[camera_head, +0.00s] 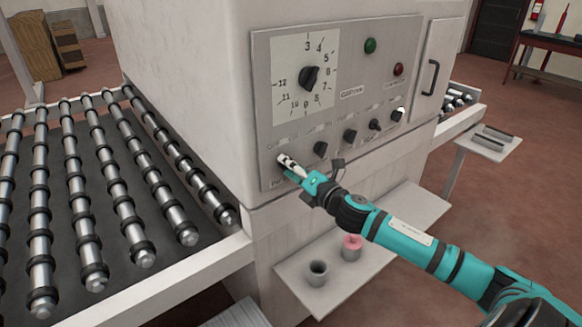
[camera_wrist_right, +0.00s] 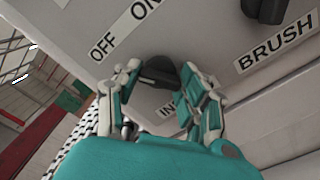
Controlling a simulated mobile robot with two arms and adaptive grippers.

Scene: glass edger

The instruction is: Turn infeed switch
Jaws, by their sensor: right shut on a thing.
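The infeed switch (camera_wrist_right: 158,71) is a black knob on the grey panel, between my right gripper's fingers in the right wrist view. OFF and ON labels sit above it, and a partly covered label starting with "IN" sits below. My right gripper (camera_head: 288,163) reaches the lower left corner of the control panel (camera_head: 266,85) in the head view and covers the switch there. In the right wrist view my right gripper (camera_wrist_right: 160,88) is shut on the knob, one finger on each side. The knob's exact pointing direction is hard to tell. My left gripper is not in view.
More black knobs, such as the neighbouring one (camera_head: 320,149), run rightward along the panel. A large dial (camera_head: 309,77), a green button (camera_head: 370,46) and a red button (camera_head: 398,69) are above. A shelf (camera_head: 420,208) with two small cups is below. Rollers (camera_head: 105,180) lie left.

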